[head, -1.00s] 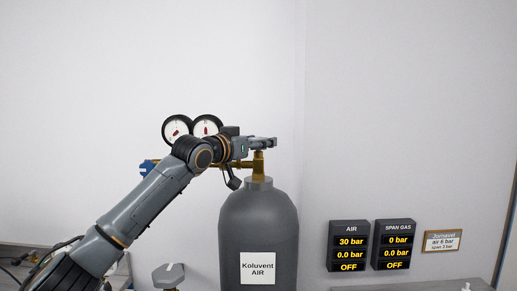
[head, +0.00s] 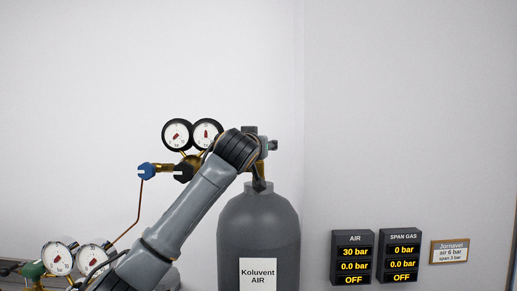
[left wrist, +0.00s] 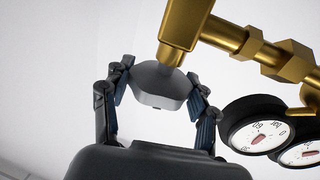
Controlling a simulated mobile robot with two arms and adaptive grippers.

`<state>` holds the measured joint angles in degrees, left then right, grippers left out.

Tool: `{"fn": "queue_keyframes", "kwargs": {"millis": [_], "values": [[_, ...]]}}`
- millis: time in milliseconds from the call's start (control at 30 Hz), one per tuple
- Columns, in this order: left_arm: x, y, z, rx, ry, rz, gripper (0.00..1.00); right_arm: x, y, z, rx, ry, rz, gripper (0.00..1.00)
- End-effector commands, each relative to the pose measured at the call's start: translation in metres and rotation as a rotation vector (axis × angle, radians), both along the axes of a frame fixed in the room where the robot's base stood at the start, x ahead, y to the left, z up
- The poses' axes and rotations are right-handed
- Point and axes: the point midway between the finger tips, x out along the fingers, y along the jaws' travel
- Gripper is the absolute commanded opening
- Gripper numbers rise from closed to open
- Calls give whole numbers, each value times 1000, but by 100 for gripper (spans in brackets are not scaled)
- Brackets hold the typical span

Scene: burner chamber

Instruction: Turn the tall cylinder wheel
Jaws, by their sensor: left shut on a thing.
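The tall dark grey cylinder (head: 258,225) stands upright with a white "Koluvent AIR" label and a brass valve on top. Its grey wheel (left wrist: 158,88) shows in the left wrist view below the brass valve stem (left wrist: 180,35). My left gripper (left wrist: 162,80) has one finger on each side of the wheel and is shut on it. In the head view my left gripper (head: 263,145) is at the valve, where my wrist hides most of it and the wheel cannot be made out. My right gripper is in neither view.
Two gauges (head: 192,133) and a blue knob (head: 146,171) sit left of the valve. More gauges (head: 76,257) are at lower left. The AIR display (head: 351,257) reads 30 bar, 0.0 bar, OFF; the SPAN GAS display (head: 397,256) is beside it.

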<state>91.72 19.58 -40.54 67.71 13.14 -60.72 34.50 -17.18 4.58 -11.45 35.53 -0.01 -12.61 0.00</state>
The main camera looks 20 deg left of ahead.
Motion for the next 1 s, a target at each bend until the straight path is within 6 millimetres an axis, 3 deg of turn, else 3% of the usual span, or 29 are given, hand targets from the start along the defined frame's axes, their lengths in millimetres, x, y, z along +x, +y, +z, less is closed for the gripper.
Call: {"fn": "queue_keyframes", "kwargs": {"millis": [333,367,467,833,1000], "values": [[0,0,0,2,1,3,27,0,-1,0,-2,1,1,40],[0,0,0,2,1,3,63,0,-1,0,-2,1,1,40],[0,0,0,2,1,3,83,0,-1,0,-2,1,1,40],[-1,0,0,2,0,2,83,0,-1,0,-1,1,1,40],[-15,-2,0,1,-1,0,83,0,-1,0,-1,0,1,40]]}}
